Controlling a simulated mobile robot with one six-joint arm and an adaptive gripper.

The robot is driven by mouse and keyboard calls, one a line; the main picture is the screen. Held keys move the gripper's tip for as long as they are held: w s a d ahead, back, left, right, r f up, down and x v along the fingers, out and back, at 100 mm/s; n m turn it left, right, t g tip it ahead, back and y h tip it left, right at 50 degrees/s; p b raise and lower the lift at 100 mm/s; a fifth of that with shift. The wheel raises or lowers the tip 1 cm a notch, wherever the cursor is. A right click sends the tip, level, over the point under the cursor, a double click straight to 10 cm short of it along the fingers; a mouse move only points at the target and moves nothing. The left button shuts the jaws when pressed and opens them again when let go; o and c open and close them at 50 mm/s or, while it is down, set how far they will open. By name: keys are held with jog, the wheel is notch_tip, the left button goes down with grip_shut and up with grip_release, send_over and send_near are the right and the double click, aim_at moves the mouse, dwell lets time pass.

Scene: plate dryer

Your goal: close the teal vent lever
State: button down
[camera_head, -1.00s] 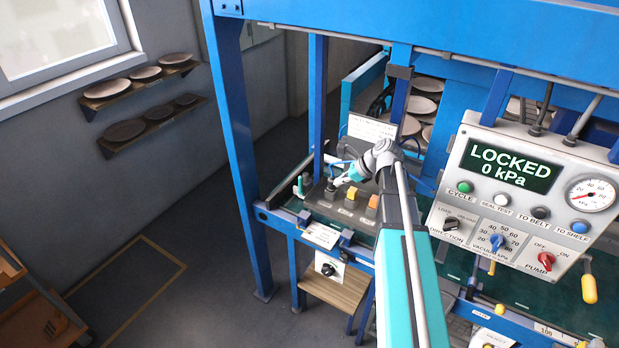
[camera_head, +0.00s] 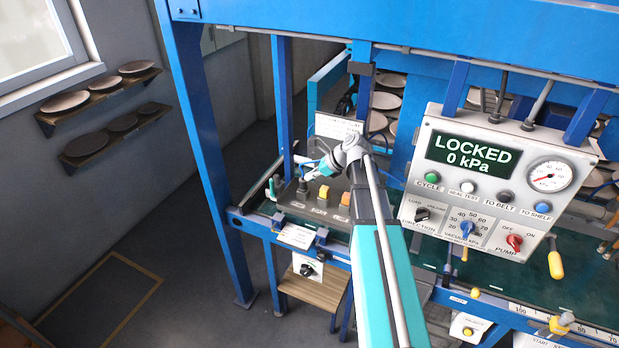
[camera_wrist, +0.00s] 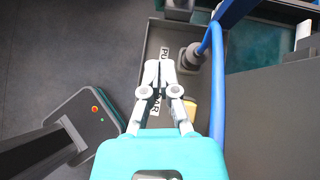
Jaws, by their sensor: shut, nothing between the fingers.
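A small upright teal handle (camera_head: 271,188), which looks like the vent lever, stands at the left end of the control box in the head view. Its exact angle is too small to tell. I cannot make it out surely in the wrist view. My gripper (camera_head: 308,174) is shut and empty, above the box's left part and to the right of the teal handle, apart from it. In the wrist view my gripper (camera_wrist: 158,68) shows its closed white fingers over the grey box top, beside a grey round knob (camera_wrist: 190,57).
The control box (camera_head: 292,208) also carries a yellow button (camera_head: 324,192) and an orange button (camera_head: 345,199). A blue post (camera_head: 283,100) rises behind it. A control panel (camera_head: 500,190) reading "LOCKED 0 kPa" is at the right. Open floor lies at the left.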

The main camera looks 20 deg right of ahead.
aim_at(275, 191)
jog(key=b+x, duration=0.5)
jog(key=x, duration=0.3)
jog(key=shift+w+f+b, duration=0.1)
jog(key=shift+f+b, duration=0.2)
jog(key=a, duration=0.1)
jog(key=w+a, duration=0.1)
jog(key=shift+w+a+r, duration=0.15)
jog(key=shift+w+a, duration=0.1)
jog(key=shift+w, duration=0.05)
jog(key=shift+w+a, duration=0.3)
jog(key=shift+a, duration=0.2)
